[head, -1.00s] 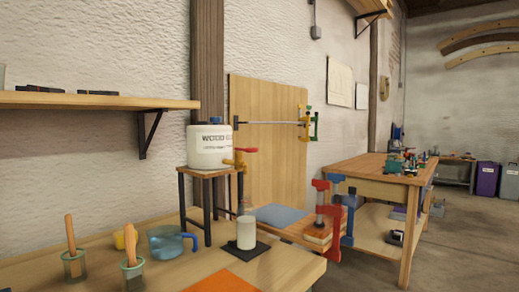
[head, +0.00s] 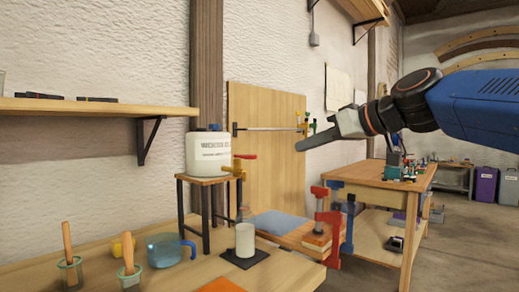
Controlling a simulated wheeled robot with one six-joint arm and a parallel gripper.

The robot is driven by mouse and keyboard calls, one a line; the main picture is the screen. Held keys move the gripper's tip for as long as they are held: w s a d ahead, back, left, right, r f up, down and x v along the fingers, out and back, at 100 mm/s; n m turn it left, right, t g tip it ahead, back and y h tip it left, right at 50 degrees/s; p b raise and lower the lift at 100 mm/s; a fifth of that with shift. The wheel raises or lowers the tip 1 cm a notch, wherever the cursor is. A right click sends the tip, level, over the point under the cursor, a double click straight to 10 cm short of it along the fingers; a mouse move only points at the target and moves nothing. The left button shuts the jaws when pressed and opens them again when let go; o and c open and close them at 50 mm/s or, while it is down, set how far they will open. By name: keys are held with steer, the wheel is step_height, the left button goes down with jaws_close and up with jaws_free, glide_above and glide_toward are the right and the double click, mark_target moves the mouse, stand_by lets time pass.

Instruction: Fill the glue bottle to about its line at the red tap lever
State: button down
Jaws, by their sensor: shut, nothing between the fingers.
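The glue bottle (head: 245,240) is a small white cylinder, upright on a dark square pad (head: 260,257) at the bench's edge. I cannot make out a fill line or its level. Above it is a yellow tap (head: 237,170) with a red lever (head: 246,156) pointing right, roughly level. The tap is on a white labelled container (head: 208,152) on a small stand (head: 193,181). My gripper (head: 299,147) reaches in from the right, shut and empty, its tip right of the lever and apart from it.
On the bench (head: 170,280) stand a blue jug (head: 166,252) and two glass jars with wooden sticks (head: 70,270). A red clamp (head: 327,225) and a blue clamp (head: 350,225) stand right of the bottle. A shelf (head: 60,102) juts from the left wall.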

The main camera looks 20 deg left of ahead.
steer(key=a+r+n+y, duration=0.1)
steer(key=a+r, duration=0.4)
steer(key=shift+w+y, duration=0.2)
steer(key=shift+y, duration=0.1)
steer(key=shift+f, duration=0.1)
glide_above(245, 156)
steer(key=d, duration=0.4)
step_height(245, 156, down, 2)
steer(key=shift+w+f, duration=0.2)
steer(key=shift+f, duration=2.05)
steer(key=shift+d+f, duration=0.1)
steer(key=shift+s+d+f, duration=0.1)
steer(key=shift+d+f, duration=0.1)
steer(key=shift+f, duration=0.95)
